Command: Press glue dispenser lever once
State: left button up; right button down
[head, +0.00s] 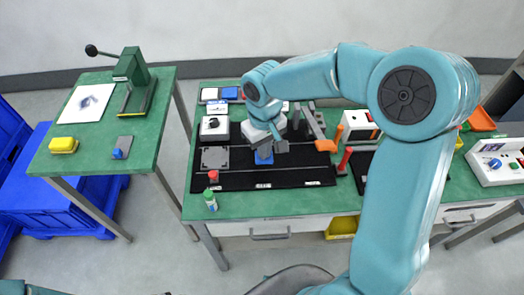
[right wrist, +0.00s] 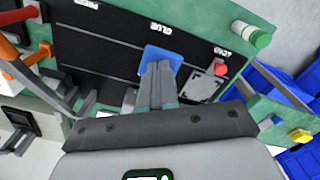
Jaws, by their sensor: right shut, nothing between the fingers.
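The black mat (head: 288,180) on the middle bench has a blue pad (head: 264,157) by its GLUE label; the pad also shows in the right wrist view (right wrist: 170,54). My right gripper (head: 265,152) is shut and empty, with its fingertips over or at the blue pad; contact cannot be told. In the right wrist view its fingers (right wrist: 157,68) lie together in front of the pad. An orange-ended lever arm (head: 315,128) stands just right of the gripper. I cannot tell whether it is the glue dispenser's lever. My right wrist hides the dispenser area behind the pad. My left gripper is not in view.
A grey plate (head: 215,158), a red knob (head: 213,175) and a green-capped bottle (head: 210,199) are left of the pad. A red-handled part (head: 345,160) stands to the right. A separate left table (head: 100,155) holds a green press (head: 133,75).

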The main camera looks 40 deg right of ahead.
jog(key=shift+f+b, duration=0.35)
jog(key=shift+f, duration=0.2)
jog(key=shift+f+b, duration=0.3)
jog(key=shift+b, duration=0.05)
notch_tip(320, 180, up, 11)
jog(key=p, duration=0.8)
jog(key=shift+s+a, duration=0.15)
jog(key=shift+s, duration=0.05)
dwell(0.5)
jog(key=shift+s, duration=0.15)
dwell(0.4)
